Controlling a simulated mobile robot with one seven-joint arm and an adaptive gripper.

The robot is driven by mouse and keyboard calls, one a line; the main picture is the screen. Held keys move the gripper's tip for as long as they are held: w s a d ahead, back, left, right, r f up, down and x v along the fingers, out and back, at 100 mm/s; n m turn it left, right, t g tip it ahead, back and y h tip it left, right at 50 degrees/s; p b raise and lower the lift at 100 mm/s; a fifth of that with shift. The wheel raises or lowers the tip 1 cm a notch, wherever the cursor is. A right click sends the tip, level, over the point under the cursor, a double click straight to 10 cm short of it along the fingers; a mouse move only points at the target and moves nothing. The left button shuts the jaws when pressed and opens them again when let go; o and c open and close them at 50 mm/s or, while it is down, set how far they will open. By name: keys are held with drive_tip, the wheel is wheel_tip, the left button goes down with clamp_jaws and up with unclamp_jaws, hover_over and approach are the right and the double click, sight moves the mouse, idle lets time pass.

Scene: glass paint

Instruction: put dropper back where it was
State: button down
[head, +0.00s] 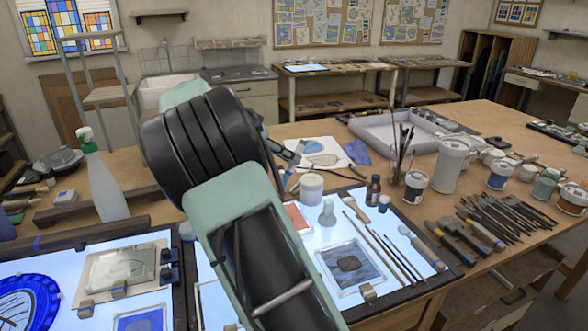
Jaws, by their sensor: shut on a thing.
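I cannot make out the dropper anywhere in this view. A small brown bottle (374,190) with a dark top stands upright at the back of the right light panel (318,239). A white lidded jar (311,187) and a pale knobbed tool (327,213) stand to its left.
Brushes (375,240) and a clear tray with a dark piece (350,268) lie on the right panel. A brush jar (400,160), paint pots (415,186) and tools (460,242) crowd the table at right. A spray bottle (103,180) stands at left.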

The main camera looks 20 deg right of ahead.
sight(289, 163)
wheel_tip(289, 163, up, 8)
drive_tip(key=p, duration=0.3)
drive_tip(key=shift+f+p, duration=0.25)
drive_tip(key=shift+p, duration=0.15)
drive_tip(key=shift+f, duration=0.1)
